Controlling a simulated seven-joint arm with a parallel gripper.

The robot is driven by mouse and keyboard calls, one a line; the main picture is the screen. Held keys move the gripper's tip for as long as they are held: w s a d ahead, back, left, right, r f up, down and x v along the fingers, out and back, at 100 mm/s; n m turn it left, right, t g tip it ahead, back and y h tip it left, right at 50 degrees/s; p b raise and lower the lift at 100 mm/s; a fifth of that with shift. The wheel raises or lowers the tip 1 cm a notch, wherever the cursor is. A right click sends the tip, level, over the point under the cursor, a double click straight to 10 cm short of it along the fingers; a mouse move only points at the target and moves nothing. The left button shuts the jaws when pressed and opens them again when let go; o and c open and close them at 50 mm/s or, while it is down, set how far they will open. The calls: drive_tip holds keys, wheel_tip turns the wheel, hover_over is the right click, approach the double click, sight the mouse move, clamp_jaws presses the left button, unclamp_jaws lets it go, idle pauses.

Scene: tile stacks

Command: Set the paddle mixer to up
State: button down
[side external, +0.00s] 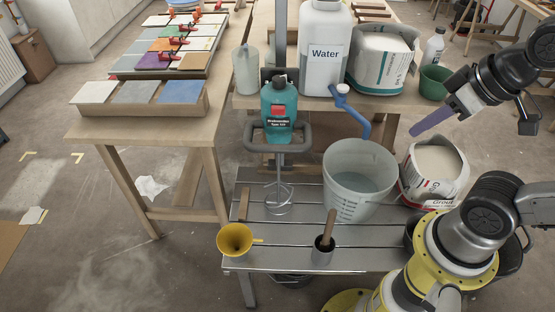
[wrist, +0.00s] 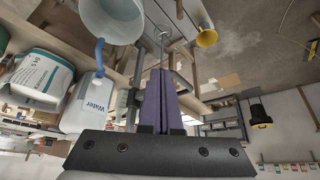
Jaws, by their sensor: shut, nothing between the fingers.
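The paddle mixer (side external: 279,112) has a teal body, a red patch and a grey loop handle. It is in front of a grey upright column (side external: 280,40). Its shaft and wire paddle (side external: 279,196) point down, low over the slatted bench, left of the bucket; I cannot tell whether the paddle touches the slats. The paddle also shows in the wrist view (wrist: 163,32), while my fingers hide much of the mixer. My gripper (side external: 414,132), with purple fingers, is shut and empty, well right of the mixer and above the grout bag. Its fingers fill the middle of the wrist view (wrist: 160,72).
A grout bag (side external: 433,170), yellow funnel (side external: 235,240) and small pot (side external: 322,252) are nearby. A water container (side external: 324,70) and white bag (side external: 382,60) stand behind.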

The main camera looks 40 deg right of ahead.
drive_tip(key=c, duration=1.2)
unclamp_jaws()
drive_tip(key=o, duration=0.5)
drive_tip(key=r, duration=0.1)
drive_tip(key=w+r+n, duration=0.1)
drive_tip(key=w+r, duration=0.1)
drive_tip(key=shift+d, duration=0.3)
drive_tip(key=shift+o, duration=0.2)
drive_tip(key=w+r, duration=0.1)
drive_tip(key=w+r+n, duration=0.1)
drive_tip(key=w, duration=0.1)
drive_tip(key=w+r+n, duration=0.1)
drive_tip(key=shift+w+a, duration=0.2)
drive_tip(key=shift+w, duration=0.05)
drive_tip(key=n+g+h, duration=0.2)
drive_tip(key=n+g, duration=0.2)
drive_tip(key=n, duration=0.2)
hover_over(276, 146)
drive_tip(key=s+a, duration=0.2)
drive_tip(key=s+a+x, duration=0.1)
drive_tip(key=a+x, duration=0.1)
drive_tip(key=x, duration=2.1)
drive_tip(key=shift+s+a, duration=0.1)
drive_tip(key=shift+s, duration=0.05)
